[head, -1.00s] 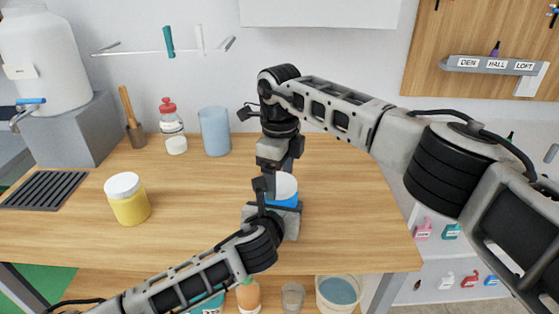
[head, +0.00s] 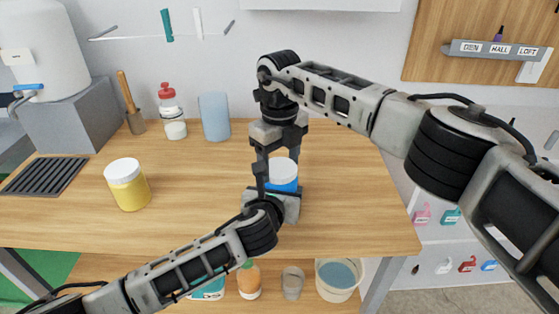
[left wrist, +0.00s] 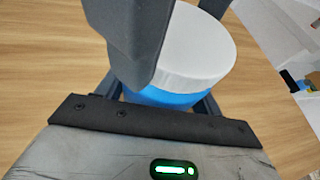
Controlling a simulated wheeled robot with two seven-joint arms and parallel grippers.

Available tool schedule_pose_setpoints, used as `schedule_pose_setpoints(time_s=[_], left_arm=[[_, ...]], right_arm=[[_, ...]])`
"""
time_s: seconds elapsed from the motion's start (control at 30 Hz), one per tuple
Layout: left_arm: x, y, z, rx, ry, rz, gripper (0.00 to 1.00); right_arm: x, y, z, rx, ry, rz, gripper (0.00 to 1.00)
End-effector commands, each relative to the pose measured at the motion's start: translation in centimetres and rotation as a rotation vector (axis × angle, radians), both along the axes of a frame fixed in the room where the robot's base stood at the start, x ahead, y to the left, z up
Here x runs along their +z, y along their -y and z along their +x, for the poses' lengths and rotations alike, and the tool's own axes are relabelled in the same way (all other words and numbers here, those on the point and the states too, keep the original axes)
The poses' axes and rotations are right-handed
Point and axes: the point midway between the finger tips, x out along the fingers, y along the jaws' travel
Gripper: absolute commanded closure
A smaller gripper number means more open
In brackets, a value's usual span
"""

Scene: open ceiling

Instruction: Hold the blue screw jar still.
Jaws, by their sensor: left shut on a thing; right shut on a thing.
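The blue screw jar (head: 285,185) with its white lid (head: 284,168) stands upright on the wooden table (head: 350,220) near its front middle. In the left wrist view the jar's blue body (left wrist: 160,98) and lid (left wrist: 205,45) show close up. My left gripper (head: 276,192) comes in low from the front left and is shut on the jar's blue body. My right gripper (head: 279,164) reaches down from above and is shut on the lid. One dark right finger crosses the lid in the left wrist view, and hides part of it.
A yellow jar with a white lid (head: 128,186) stands to the left. A blue cup (head: 214,116), a red-capped bottle (head: 170,104) and a wooden-handled tool (head: 126,98) stand at the back. A shelf below holds several containers. The table is clear right of the jar.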

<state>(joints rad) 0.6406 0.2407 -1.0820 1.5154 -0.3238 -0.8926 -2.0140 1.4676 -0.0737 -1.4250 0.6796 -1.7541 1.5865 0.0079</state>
Motion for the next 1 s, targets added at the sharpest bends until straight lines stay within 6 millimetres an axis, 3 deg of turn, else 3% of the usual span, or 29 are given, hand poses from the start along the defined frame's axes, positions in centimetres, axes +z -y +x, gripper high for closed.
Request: schedule_pose_setpoints(time_s=[0.1, 0.13, 0.2, 0.23, 0.5, 0.63, 1.0], left_arm=[[-0.1, 0.0, 0.0, 0.001, -0.002, 0.001, 0.97], [-0.1, 0.0, 0.0, 0.001, -0.002, 0.001, 0.97], [-0.1, 0.0, 0.0, 0.001, -0.002, 0.001, 0.97], [-0.1, 0.0, 0.0, 0.001, -0.002, 0.001, 0.97], [-0.1, 0.0, 0.0, 0.001, -0.002, 0.001, 0.97], [-0.1, 0.0, 0.0, 0.001, -0.002, 0.001, 0.97], [-0.1, -0.1, 0.0, 0.001, -0.002, 0.001, 0.97]], right_arm=[[0.1, 0.1, 0.1, 0.009, 0.002, -0.001, 0.63], [0.1, 0.1, 0.1, 0.009, 0.002, -0.001, 0.33], [0.1, 0.1, 0.1, 0.01, 0.002, -0.001, 0.13], [0.1, 0.1, 0.1, 0.01, 0.002, -0.001, 0.1], [0.1, 0.1, 0.1, 0.012, 0.001, 0.0, 0.1], [1.2, 0.0, 0.1, 0.013, 0.004, 0.001, 0.1], [8.6, 0.0, 0.1, 0.011, 0.004, 0.0, 0.1]])
